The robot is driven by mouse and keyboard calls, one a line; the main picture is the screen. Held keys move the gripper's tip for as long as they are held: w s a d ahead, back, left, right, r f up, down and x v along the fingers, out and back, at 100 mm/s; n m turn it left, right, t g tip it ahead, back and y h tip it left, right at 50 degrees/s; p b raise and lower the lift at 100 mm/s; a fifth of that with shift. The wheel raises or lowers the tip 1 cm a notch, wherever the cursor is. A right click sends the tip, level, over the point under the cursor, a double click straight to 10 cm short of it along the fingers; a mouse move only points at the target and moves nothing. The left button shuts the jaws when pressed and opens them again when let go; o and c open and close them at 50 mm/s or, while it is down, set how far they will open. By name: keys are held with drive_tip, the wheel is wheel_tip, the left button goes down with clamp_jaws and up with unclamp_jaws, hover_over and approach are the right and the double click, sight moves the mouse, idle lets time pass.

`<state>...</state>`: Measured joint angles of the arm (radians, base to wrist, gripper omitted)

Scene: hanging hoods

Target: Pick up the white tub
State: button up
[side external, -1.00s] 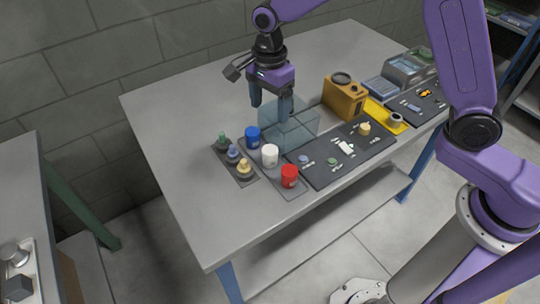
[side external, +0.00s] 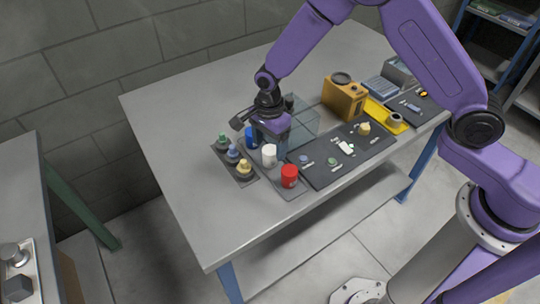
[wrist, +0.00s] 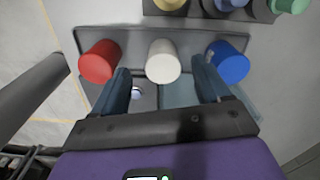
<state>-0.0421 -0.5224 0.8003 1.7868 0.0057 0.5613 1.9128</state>
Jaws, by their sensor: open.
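The white tub (side external: 269,156) stands upright on a grey tray (side external: 292,191), between a red tub (side external: 289,176) and a blue tub (side external: 250,138). In the wrist view the white tub (wrist: 163,61) is in the middle, just beyond the fingertips, with the red tub (wrist: 99,61) to its left and the blue tub (wrist: 227,63) to its right. My gripper (wrist: 162,75) is open with nothing between its fingers. In the side view my gripper (side external: 270,143) is low over the table, close behind the white tub, and partly hides the blue tub.
A clear box (side external: 302,119) stands right behind my gripper. The table's front left is bare.

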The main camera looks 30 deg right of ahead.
sight(270, 149)
drive_tip(key=shift+w+d+f, duration=0.1)
drive_tip(key=shift+f, duration=1.1)
drive_tip(key=shift+w+d+f, duration=0.1)
drive_tip(key=shift+f, duration=1.05)
drive_tip(key=shift+c, duration=0.3)
drive_tip(key=c, duration=1.1)
drive_tip(key=shift+r, duration=0.1)
